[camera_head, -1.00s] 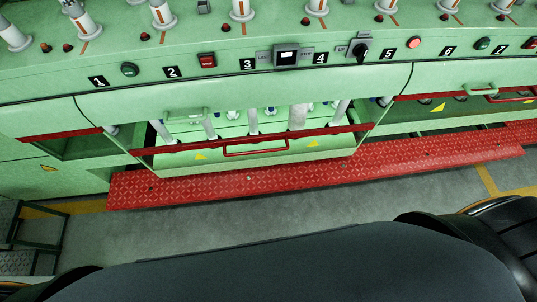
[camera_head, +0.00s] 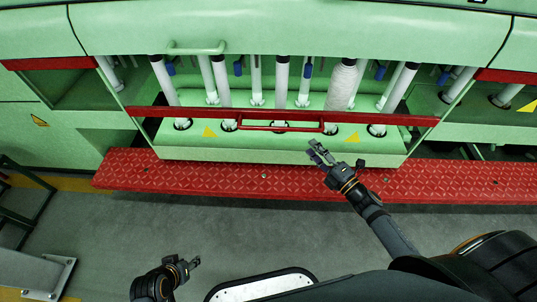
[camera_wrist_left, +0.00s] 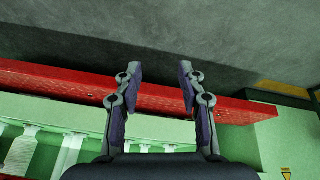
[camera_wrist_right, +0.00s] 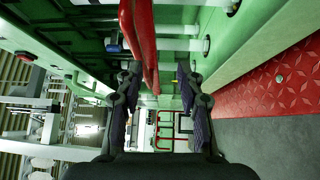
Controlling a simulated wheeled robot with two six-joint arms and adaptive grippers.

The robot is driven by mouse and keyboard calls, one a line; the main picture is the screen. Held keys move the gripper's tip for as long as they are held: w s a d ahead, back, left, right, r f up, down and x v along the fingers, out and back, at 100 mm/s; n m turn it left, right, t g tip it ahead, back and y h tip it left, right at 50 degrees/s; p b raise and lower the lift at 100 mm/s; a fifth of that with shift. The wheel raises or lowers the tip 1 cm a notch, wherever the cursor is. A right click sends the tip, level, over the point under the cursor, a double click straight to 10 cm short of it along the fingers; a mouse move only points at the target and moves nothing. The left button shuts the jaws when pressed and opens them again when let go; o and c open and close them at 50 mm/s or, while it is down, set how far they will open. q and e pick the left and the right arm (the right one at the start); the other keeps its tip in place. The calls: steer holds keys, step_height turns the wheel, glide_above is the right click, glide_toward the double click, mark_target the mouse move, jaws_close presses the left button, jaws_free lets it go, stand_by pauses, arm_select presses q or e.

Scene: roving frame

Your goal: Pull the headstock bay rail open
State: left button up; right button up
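The red bay rail (camera_head: 180,113) runs across the front of the middle bay, with a red bar handle (camera_head: 281,127) at its centre. Yellow triangle labels sit on the green panel below it. My right gripper (camera_head: 318,152) is open and empty, just below the right end of the handle in the head view. In the right wrist view, red bars of the rail and handle (camera_wrist_right: 143,45) reach in from the top, near the left fingertip; contact is unclear. My left gripper (camera_head: 185,266) is open and empty, low over the floor area, well away from the rail.
A red tread-plate step (camera_head: 230,176) runs along the machine's foot below the bay. White spindles (camera_head: 282,80) stand inside the bay. A green upper cover with a handle (camera_head: 196,48) is above. Grey floor (camera_head: 150,222) lies clear before the step.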

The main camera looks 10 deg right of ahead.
mark_target(283, 129)
steer(key=w+a+r+n+y, duration=0.1)
steer(key=w+a, duration=0.1)
steer(key=a, duration=0.1)
steer(key=w+a+r+n+y, duration=0.1)
steer(key=w+a, duration=0.1)
steer(key=w, duration=0.1)
steer(key=w+a+r+n, duration=0.1)
steer(key=w+a, duration=0.2)
steer(key=shift+w+a+r+y+b, duration=0.25)
steer(key=shift+a+r+y+b, duration=0.05)
steer(key=shift+a+y, duration=0.1)
arm_select(q)
steer(key=shift+s+d+r, duration=0.1)
steer(key=shift+s+r, duration=0.05)
steer(key=shift+r, duration=0.5)
arm_select(e)
jaws_close()
steer(key=shift+d, duration=0.1)
